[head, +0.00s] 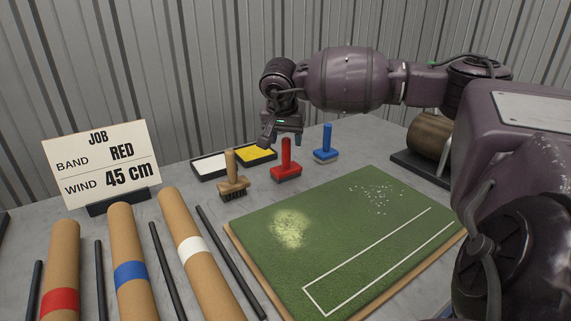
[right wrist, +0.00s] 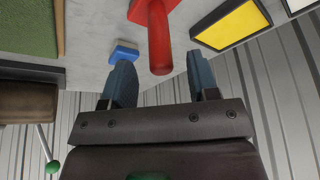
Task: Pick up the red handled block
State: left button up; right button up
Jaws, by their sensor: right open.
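The red handled block (head: 286,173) stands upright on the grey table, its red handle pointing up from a red base. My right gripper (head: 283,139) is above it, pointing down, with its fingers close to the top of the handle. In the right wrist view the red handle (right wrist: 159,38) reaches toward the gap between the two blue-grey fingers of the right gripper (right wrist: 160,75). The fingers are apart and not shut on the handle. Whether the handle's tip is between them is hard to tell. My left gripper is not in view.
A blue handled block (head: 326,146) stands to the right and a wooden brush (head: 233,182) to the left. White and yellow trays (head: 252,154) lie behind. A green turf board (head: 330,235) is in front. Banded rolls (head: 128,260) and a sign (head: 100,165) are at left.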

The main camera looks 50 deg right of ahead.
aim_at(286, 158)
jog(key=x, duration=0.4)
jog(key=shift+w, duration=0.1)
jog(key=shift+r, duration=0.1)
grip_shut()
